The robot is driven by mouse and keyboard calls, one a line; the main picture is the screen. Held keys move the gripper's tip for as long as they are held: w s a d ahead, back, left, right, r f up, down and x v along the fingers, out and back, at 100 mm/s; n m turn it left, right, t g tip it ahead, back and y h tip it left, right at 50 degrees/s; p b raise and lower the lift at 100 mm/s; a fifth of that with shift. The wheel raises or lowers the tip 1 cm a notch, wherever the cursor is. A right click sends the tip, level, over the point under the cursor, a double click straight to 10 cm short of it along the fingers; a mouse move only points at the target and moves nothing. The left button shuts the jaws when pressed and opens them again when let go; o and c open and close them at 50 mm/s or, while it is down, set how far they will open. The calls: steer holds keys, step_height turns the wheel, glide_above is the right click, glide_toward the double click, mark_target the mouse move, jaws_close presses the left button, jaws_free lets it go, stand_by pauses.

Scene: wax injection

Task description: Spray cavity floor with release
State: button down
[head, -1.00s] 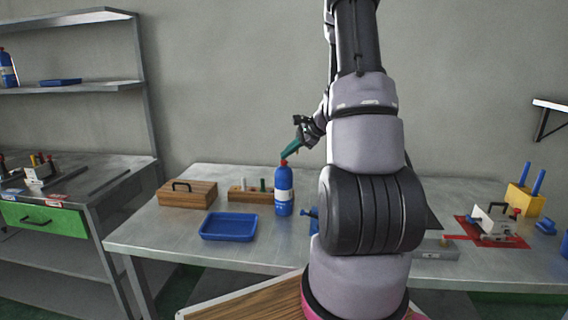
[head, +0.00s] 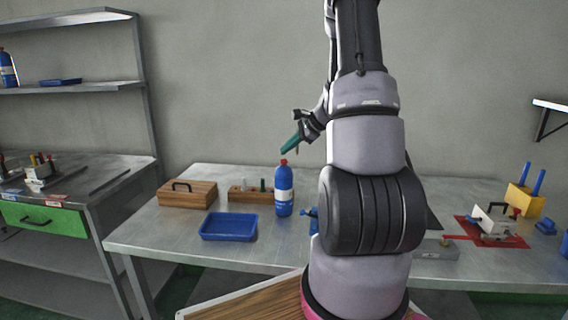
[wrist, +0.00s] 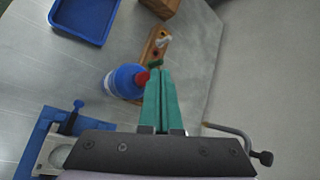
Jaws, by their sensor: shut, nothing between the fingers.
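A blue bottle (head: 284,196) with a red cap and a white label band stands upright on the steel table, right of the blue tray. In the wrist view the bottle (wrist: 122,84) is seen from above, just left of the fingers. My gripper (head: 284,151) has green fingers, shut and empty, pointing down and left just above the cap. In the wrist view the fingers of my gripper (wrist: 158,80) lie side by side. A pale block-like device (head: 493,222) stands on a red mat at the right. I cannot make out a cavity floor.
A blue tray (head: 229,237), a wooden box (head: 187,194) and a wooden rack (head: 238,194) with small pegs stand at the table's left. A yellow holder (head: 524,200) with blue handles is at the right. My arm hides the table's middle.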

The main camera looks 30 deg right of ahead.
steer(key=shift+r, duration=3)
steer(key=s+a+r+n+g, duration=0.1)
steer(key=s+a+r+n, duration=0.6)
steer(key=s+a+r, duration=0.45)
steer(key=s+a+r+n+h, duration=0.1)
steer(key=s+a+r+n, duration=0.1)
steer(key=s+n, duration=0.2)
steer(key=s+a+r+n+t+h, duration=0.1)
steer(key=s+a+r+n+h, duration=0.1)
steer(key=s, duration=0.8)
steer(key=shift+s+a+r+n+h, duration=0.15)
steer(key=shift+s+a+n+h, duration=0.25)
steer(key=shift+n, duration=0.8)
